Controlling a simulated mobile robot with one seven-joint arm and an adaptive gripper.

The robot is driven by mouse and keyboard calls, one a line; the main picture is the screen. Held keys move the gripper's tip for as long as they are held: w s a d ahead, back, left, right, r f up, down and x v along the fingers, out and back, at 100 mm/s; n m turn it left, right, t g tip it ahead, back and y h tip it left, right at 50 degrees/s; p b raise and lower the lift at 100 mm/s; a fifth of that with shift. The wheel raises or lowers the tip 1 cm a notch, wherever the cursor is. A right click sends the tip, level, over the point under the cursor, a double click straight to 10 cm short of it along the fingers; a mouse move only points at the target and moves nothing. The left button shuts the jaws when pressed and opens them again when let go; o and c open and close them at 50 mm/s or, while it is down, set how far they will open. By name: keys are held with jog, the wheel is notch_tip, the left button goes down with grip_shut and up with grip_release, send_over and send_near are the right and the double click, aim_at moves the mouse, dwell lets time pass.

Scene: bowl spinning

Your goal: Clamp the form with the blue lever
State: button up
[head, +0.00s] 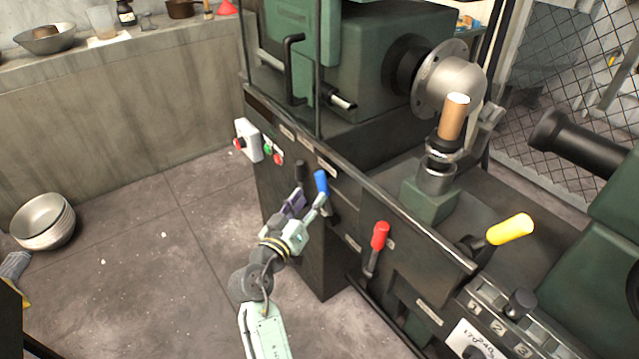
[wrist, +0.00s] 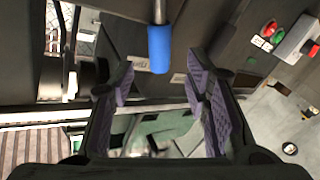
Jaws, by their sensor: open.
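The blue lever (head: 321,184) sticks up from the front of the green lathe, between a black lever and a red lever. In the wrist view its blue handle (wrist: 160,48) hangs from a metal rod, ahead of and between my fingers. My gripper (head: 308,203) is open, with its fingers close to the blue lever. In the wrist view the purple pads of my gripper (wrist: 164,85) are spread apart with nothing between their tips. The rounded metal form (head: 451,84) sits on the lathe's spindle at the upper right.
A black lever (head: 300,172) stands just left of the blue one. A red lever (head: 379,236) and a yellow-handled lever (head: 509,229) are to the right. A switch box (head: 248,141) juts out at the left. Metal bowls (head: 43,221) stack on the floor, which is otherwise largely clear.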

aim_at(319, 185)
jog(key=p+x, duration=0.1)
jog(key=x, duration=0.5)
jog(key=shift+w+d, duration=0.1)
jog(key=shift+w, duration=0.1)
jog(key=shift+c, duration=0.2)
grip_shut()
dwell(0.4)
